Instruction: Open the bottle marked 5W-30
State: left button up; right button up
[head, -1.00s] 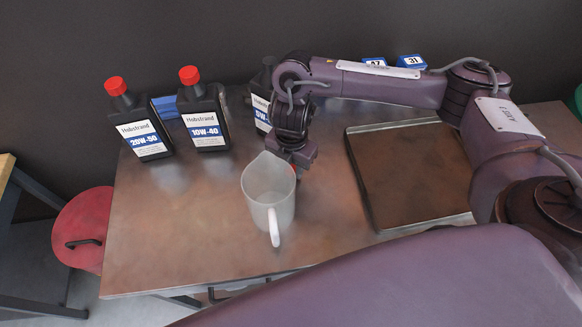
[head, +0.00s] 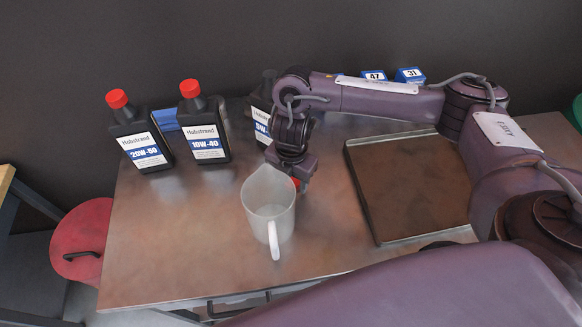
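The 5W-30 bottle (head: 258,122) is black with a white and blue label, of which "5W" shows. It stands upright at the back, partly hidden by my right arm. Its dark neck shows at the top with no red cap on it. My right gripper (head: 293,179) points down in front and to the right of the bottle, just behind the jug. A small red cap-like piece (head: 296,183) shows at its fingertips, partly hidden by the jug. I cannot tell whether the fingers hold it or it lies on the table. My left gripper is out of view.
A translucent jug (head: 268,208) stands in front of my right gripper. Red-capped bottles 10W-40 (head: 204,135) and 20W-50 (head: 141,140) stand at left. A shallow tray (head: 415,190) lies at right. Blue boxes (head: 409,76) stand behind my arm. The front left tabletop is clear.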

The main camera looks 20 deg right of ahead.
notch_tip(320, 180, up, 12)
jog(key=p, duration=0.2)
jog(key=shift+p, duration=0.35)
